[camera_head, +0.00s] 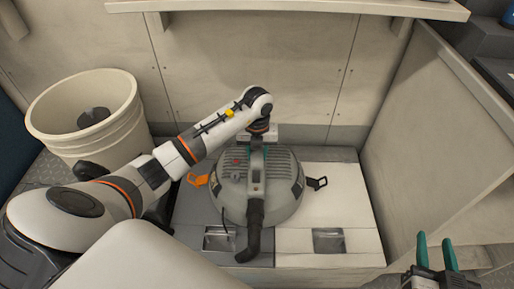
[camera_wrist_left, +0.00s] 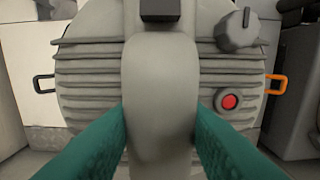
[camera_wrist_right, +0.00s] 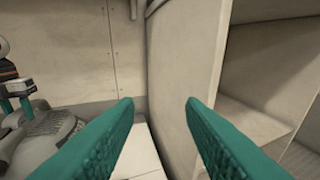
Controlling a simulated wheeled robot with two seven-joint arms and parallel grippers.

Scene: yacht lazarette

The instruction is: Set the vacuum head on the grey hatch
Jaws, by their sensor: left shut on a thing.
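The vacuum head (camera_head: 285,190) is a grey ribbed dome with a top handle, a black hose stub, an orange latch and a black latch. My left gripper (camera_head: 258,158) is shut on its handle, which fills the space between the teal fingers in the left wrist view (camera_wrist_left: 160,110). The vacuum head overlaps both the grey hatch (camera_head: 190,220) on the left and the pale hatch (camera_head: 340,205) on the right. I cannot tell whether its base touches them. My right gripper (camera_head: 436,245) is open and empty at the lower right, its fingers apart in the right wrist view (camera_wrist_right: 162,110).
A cream bucket (camera_head: 75,135) with a dark thing inside stands at the left. A pale partition (camera_head: 420,150) rises right of the hatches. A shelf (camera_head: 290,8) runs along the back wall. Each hatch has a recessed pull near its front edge. The pale hatch's right side is clear.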

